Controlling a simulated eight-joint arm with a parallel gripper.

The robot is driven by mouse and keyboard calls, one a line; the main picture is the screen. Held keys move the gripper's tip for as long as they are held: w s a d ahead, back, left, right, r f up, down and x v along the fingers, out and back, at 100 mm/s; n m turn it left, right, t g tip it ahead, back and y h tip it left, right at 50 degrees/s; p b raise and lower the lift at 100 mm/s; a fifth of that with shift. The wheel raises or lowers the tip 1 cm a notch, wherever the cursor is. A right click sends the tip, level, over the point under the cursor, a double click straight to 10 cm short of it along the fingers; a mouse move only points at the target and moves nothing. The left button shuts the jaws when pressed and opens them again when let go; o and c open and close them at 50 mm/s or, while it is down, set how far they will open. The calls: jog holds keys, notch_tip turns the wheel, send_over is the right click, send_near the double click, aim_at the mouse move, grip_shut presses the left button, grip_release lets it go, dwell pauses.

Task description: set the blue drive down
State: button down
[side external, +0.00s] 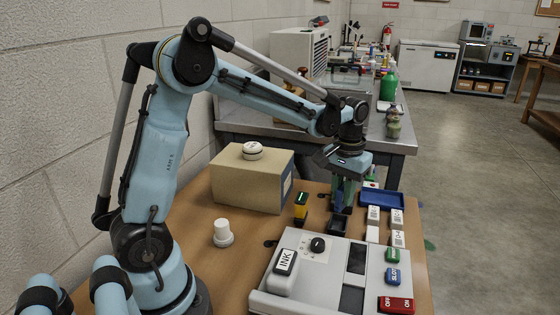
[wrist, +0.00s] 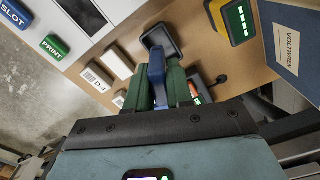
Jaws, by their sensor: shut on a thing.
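The blue drive (wrist: 156,68) stands between the two green fingers of my gripper (wrist: 157,88) in the wrist view. The fingers are shut on it. Its front end overlaps the near edge of a small black open tray (wrist: 175,44) in that view; I cannot tell whether they touch. In the side view my gripper (side external: 344,204) points down at the tabletop, just behind the black tray (side external: 338,226). The drive is hidden or too small to make out there.
White labelled blocks (side external: 397,217) and a blue tray (side external: 376,204) lie to the right. A grey console (side external: 330,262) with buttons stands in front. A yellow device (side external: 301,207) and a cardboard box (side external: 245,183) are to the left. Bare table (side external: 270,228) shows between box and console.

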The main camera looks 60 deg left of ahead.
aim_at(341, 205)
jog(key=shift+w+a+f, duration=0.1)
jog(key=shift+a+f, duration=0.15)
jog(key=shift+f, duration=1.9)
jog(key=shift+f, duration=0.6)
jog(key=c, duration=1)
grip_release()
jog(key=shift+r, duration=0.1)
